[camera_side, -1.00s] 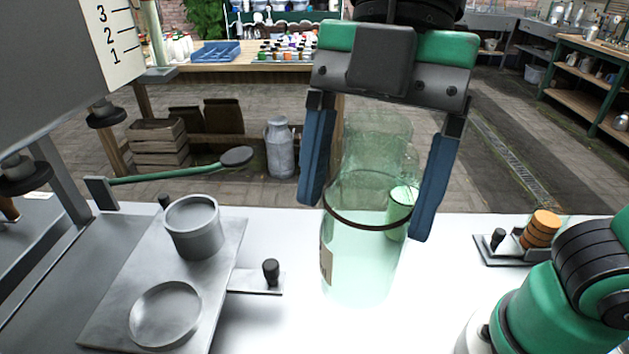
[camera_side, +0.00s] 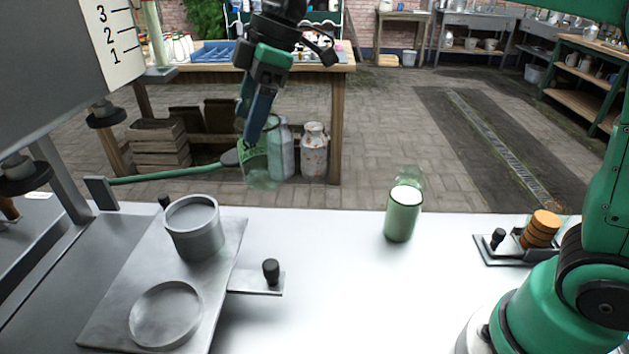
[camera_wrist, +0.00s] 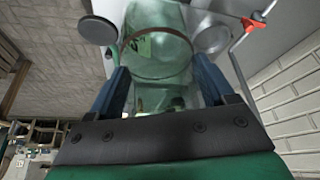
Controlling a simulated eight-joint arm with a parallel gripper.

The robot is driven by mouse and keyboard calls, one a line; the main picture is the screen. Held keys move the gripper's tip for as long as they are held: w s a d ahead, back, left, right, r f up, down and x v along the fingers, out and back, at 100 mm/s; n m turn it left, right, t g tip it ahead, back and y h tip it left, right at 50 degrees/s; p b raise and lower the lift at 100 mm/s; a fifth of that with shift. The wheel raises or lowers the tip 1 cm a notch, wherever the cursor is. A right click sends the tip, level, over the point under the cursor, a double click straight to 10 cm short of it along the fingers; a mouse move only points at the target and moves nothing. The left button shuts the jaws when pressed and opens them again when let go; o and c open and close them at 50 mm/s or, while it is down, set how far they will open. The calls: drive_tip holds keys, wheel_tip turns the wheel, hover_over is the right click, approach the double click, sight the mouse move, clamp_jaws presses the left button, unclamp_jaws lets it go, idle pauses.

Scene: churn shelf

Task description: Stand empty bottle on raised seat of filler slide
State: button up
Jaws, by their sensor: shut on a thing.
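My gripper (camera_side: 258,118) is shut on a clear green glass bottle (camera_side: 262,168). It holds the bottle in the air, past the far side of the white table in the side view. In the wrist view the bottle (camera_wrist: 158,60), with a dark band round it, lies between my two blue fingers (camera_wrist: 160,88). It looks empty. The filler slide (camera_side: 215,262) is a grey metal plate on the left of the table. Its raised seat (camera_side: 195,238), a short round cup, stands bare at the far part of the plate, apart from the bottle. A low round seat (camera_side: 165,315) lies nearer, also bare.
A second green bottle (camera_side: 402,218) with pale contents stands on the white table (camera_side: 335,290). A black-knobbed tab (camera_side: 270,272) juts from the slide. A green lever (camera_side: 165,175) runs behind it. Stacked orange discs (camera_side: 541,230) sit at the right. The table's middle front is clear.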

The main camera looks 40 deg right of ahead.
drive_tip(key=w+a+f, duration=0.1)
drive_tip(key=w+a, duration=0.1)
drive_tip(key=a, duration=0.3)
drive_tip(key=w+a+f, duration=0.2)
drive_tip(key=a, duration=0.3)
drive_tip(key=shift+f, duration=0.25)
drive_tip(key=shift+f, duration=0.1)
drive_tip(key=o, duration=1.5)
drive_tip(key=shift+c, duration=0.2)
